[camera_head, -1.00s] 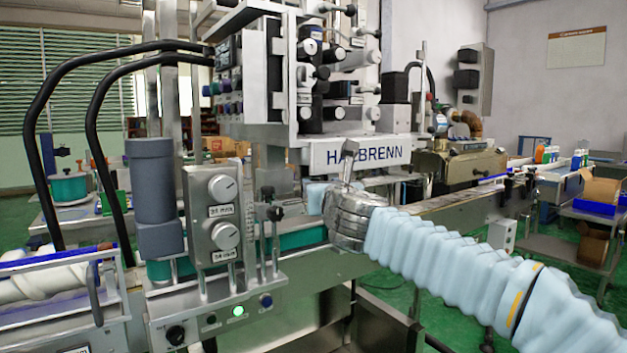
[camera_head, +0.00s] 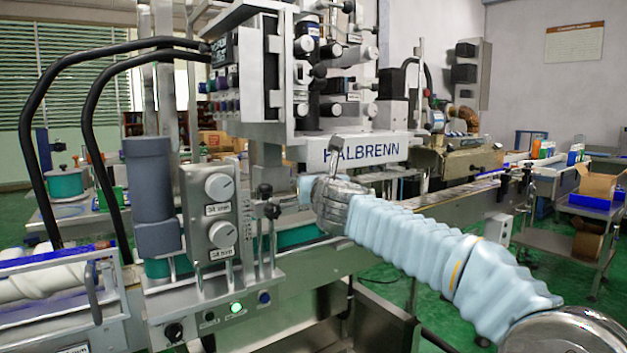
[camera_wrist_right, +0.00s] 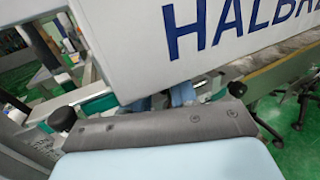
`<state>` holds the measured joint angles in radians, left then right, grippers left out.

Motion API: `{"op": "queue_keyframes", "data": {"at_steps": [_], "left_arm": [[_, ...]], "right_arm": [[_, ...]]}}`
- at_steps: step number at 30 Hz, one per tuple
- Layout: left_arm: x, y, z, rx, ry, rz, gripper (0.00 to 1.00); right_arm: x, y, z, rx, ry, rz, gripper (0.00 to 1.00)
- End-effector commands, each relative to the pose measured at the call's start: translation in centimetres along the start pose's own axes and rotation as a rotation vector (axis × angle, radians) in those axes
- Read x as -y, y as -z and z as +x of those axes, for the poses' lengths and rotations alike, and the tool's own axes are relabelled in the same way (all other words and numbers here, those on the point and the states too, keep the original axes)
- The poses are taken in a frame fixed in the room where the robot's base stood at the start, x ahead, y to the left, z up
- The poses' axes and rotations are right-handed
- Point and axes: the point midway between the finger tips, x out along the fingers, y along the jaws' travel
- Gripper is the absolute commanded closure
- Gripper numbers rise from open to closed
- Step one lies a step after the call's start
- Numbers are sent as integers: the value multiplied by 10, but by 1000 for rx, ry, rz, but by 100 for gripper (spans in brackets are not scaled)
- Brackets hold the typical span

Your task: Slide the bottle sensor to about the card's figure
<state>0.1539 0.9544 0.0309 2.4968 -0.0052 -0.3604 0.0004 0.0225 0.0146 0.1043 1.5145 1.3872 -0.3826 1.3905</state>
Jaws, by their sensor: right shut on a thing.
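My right gripper (camera_head: 308,190) comes in from the right in the head view, below the HALBRENN sign (camera_head: 358,150) and beside the conveyor. Its pale blue fingers are closed; they also show in the right wrist view (camera_wrist_right: 182,94), under the sign. What they hold is largely hidden by the gripper and wrist; from its place I take it to be the bottle sensor. A wall card (camera_head: 575,42) hangs at upper right, its text too small to read. I cannot tell whether it is the task's card. My left gripper is out of view.
A grey panel with two dials (camera_head: 220,187) and small mm labels stands left of the gripper. Black clamp knobs (camera_head: 272,211) stand close to it, one also near in the wrist view (camera_wrist_right: 62,118). The machine head overhangs above. The conveyor (camera_head: 450,197) runs back right.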

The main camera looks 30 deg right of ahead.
Motion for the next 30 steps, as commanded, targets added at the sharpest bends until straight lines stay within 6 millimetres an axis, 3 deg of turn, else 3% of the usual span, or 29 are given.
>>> {"op": "queue_keyframes", "data": {"at_steps": [8, 18, 28, 29, 30], "left_arm": [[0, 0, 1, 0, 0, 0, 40], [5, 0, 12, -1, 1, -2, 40], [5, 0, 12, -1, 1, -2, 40], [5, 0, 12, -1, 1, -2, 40], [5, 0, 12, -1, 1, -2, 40]], "right_arm": [[-2, 0, -1, 0, -1, 0, 100], [-53, 2, -21, -2, -7, 0, 100], [-54, 1, -22, -1, 0, -1, 100], [-54, 1, -22, -1, 0, -1, 70], [-54, 1, -22, -1, 0, -1, 64]]}}
